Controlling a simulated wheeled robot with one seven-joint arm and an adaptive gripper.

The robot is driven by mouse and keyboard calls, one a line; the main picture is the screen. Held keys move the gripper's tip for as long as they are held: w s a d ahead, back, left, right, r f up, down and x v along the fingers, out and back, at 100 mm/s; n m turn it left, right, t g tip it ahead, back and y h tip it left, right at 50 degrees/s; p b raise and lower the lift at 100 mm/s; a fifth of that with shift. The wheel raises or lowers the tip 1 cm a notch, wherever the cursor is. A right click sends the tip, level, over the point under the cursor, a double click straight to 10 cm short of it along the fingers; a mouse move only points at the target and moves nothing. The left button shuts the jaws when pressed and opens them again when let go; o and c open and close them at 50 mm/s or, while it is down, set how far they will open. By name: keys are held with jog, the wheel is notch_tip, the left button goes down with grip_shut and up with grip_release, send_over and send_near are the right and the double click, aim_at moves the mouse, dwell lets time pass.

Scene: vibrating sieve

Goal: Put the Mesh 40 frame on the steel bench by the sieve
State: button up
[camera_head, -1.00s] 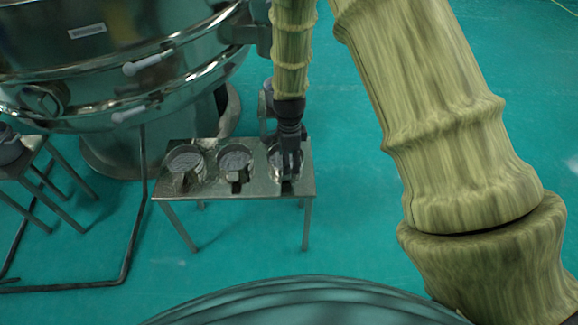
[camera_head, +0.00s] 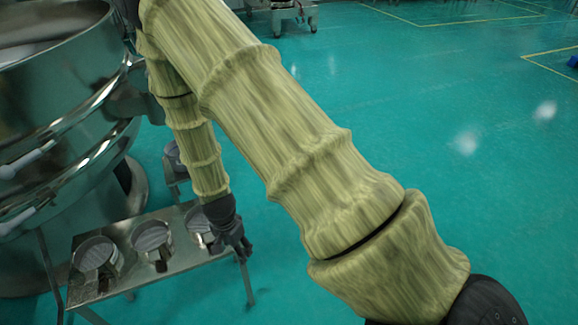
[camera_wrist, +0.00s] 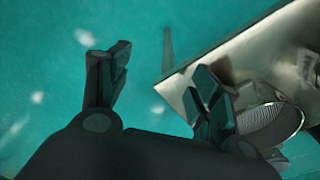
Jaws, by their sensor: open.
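Three round mesh frames stand in a row on a small steel bench (camera_head: 182,262) by the large sieve (camera_head: 60,120): a left one (camera_head: 97,254), a middle one (camera_head: 151,236) and a right one (camera_head: 196,218). No label is readable, so I cannot tell which is Mesh 40. My gripper (camera_head: 238,245) is open and empty at the bench's right end, beside the right frame. In the wrist view my gripper (camera_wrist: 160,70) has its fingers apart, one over the floor and one over the bench corner (camera_wrist: 235,60). The right frame (camera_wrist: 274,125) shows partly behind that finger.
A second steel stand (camera_head: 172,165) is partly hidden behind my arm, next to the sieve. The green floor (camera_head: 400,110) to the right is open. A wheeled steel cart (camera_head: 285,15) stands far back.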

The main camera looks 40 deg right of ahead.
jog(key=s+f+n, duration=0.3)
jog(key=s+n, duration=0.1)
jog(key=s, duration=0.4)
jog(key=s+f+n, duration=0.4)
jog(key=s+n, duration=0.1)
jog(key=s, duration=0.4)
jog(key=s+f+n, duration=0.3)
jog(key=s+n, duration=0.1)
jog(key=s, duration=0.5)
jog(key=shift+s+f+n+y, duration=0.2)
jog(key=shift+f+n+y, duration=0.1)
